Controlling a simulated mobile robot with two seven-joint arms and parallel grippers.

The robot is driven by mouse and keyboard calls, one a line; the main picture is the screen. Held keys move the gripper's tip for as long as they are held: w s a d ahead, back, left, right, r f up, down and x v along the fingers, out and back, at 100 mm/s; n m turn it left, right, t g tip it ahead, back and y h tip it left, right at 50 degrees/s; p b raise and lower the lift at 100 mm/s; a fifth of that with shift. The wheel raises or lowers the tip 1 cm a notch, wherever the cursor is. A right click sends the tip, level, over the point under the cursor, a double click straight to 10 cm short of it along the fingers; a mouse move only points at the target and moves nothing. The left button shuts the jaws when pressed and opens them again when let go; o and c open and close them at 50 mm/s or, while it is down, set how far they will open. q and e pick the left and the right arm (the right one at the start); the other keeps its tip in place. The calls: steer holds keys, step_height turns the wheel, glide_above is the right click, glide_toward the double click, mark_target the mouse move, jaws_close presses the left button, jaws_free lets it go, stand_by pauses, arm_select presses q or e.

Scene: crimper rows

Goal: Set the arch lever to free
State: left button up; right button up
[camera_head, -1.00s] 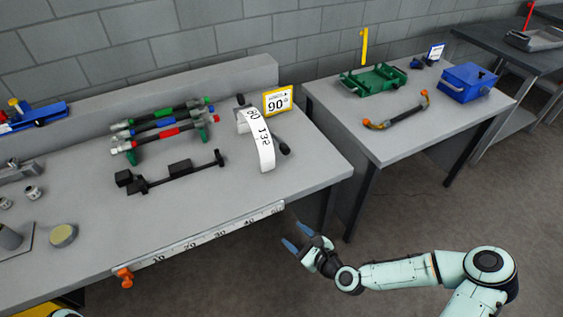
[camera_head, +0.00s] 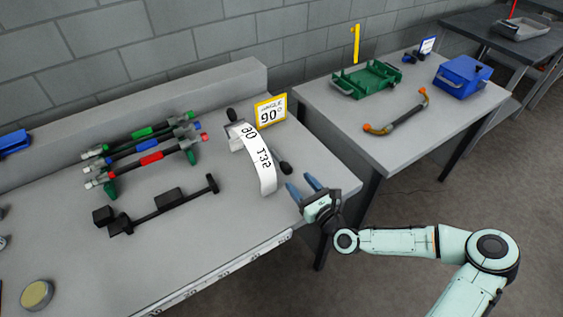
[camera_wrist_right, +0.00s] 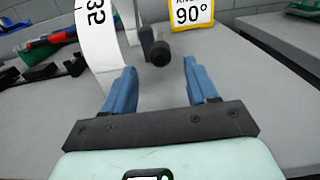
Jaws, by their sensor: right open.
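The arch (camera_head: 258,160) is a white curved band with printed numbers, standing near the right end of the long grey bench. A black lever knob (camera_head: 286,168) sticks out at its right side. A second black knob (camera_head: 231,115) shows behind the arch. My right gripper (camera_head: 302,186) is open and empty, just right of the arch and close to the lever knob, not touching it. In the right wrist view, the lever knob (camera_wrist_right: 160,54) sits beyond and between the open blue fingers (camera_wrist_right: 163,83), with the arch (camera_wrist_right: 98,40) beside the left finger. My left gripper is out of view.
A yellow-framed 90° sign (camera_head: 270,112) stands behind the arch. Several coloured-grip tools (camera_head: 145,146) and a black bar fixture (camera_head: 160,204) lie to the left. A second table (camera_head: 400,130) holds a green tray (camera_head: 367,80), a blue box (camera_head: 463,78) and an orange-ended tube (camera_head: 398,118).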

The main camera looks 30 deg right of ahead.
mark_target(288, 170)
steer(key=w, duration=1)
steer(key=shift+a+b, duration=0.35)
steer(key=shift+a, duration=0.05)
steer(key=shift+c, duration=0.3)
jaws_close()
